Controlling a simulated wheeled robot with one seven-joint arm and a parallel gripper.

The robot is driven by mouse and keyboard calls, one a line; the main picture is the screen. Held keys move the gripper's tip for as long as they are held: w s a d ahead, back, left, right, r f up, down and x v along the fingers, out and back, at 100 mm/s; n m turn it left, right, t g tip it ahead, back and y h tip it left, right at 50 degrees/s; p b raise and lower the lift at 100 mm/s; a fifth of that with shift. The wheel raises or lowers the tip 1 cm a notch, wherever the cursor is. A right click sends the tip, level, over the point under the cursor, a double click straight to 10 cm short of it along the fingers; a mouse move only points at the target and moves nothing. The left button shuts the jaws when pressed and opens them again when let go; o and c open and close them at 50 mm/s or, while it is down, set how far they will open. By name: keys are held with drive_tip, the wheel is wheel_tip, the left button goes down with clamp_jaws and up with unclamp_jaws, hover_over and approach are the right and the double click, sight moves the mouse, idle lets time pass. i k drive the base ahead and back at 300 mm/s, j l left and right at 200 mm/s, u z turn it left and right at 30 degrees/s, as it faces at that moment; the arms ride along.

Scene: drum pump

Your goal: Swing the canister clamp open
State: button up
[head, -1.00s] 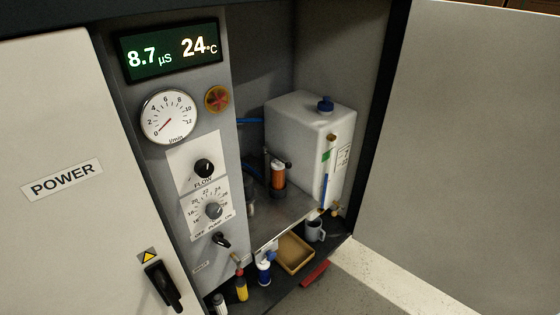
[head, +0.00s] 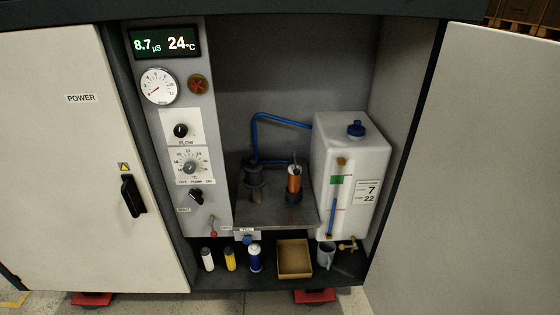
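In the head view, an orange and black canister (head: 294,182) stands upright on a grey shelf (head: 276,213) inside the cabinet. A black holder is around its lower part, and a thin dark upright piece shows at its top. Which of these dark parts is the clamp, and whether it is shut, is too small to tell. A dark pump-like unit (head: 254,178) stands to its left. My gripper is not in view.
A white tank (head: 347,180) with a blue cap stands right of the canister. A blue hose (head: 255,130) runs behind. Bottles (head: 230,259), a tan tray (head: 294,259) and a mug (head: 326,255) stand below. The open right door (head: 470,180) bounds the opening.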

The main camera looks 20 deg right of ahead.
sight(296, 172)
drive_tip(key=k+l, duration=0.2)
drive_tip(key=l, duration=0.25)
drive_tip(key=i+j+z, duration=0.3)
drive_tip(key=i+j, duration=0.15)
drive_tip(key=j, duration=0.2)
drive_tip(key=i+j+z, duration=0.15)
drive_tip(key=j, duration=0.2)
drive_tip(key=i+j+z, duration=0.1)
drive_tip(key=j, duration=0.3)
drive_tip(key=i+j+z, duration=0.15)
drive_tip(key=j, duration=0.25)
drive_tip(key=i+j+z, duration=0.15)
drive_tip(key=j, duration=0.25)
drive_tip(key=i+j+z, duration=0.15)
drive_tip(key=j, duration=0.3)
drive_tip(key=i, duration=0.05)
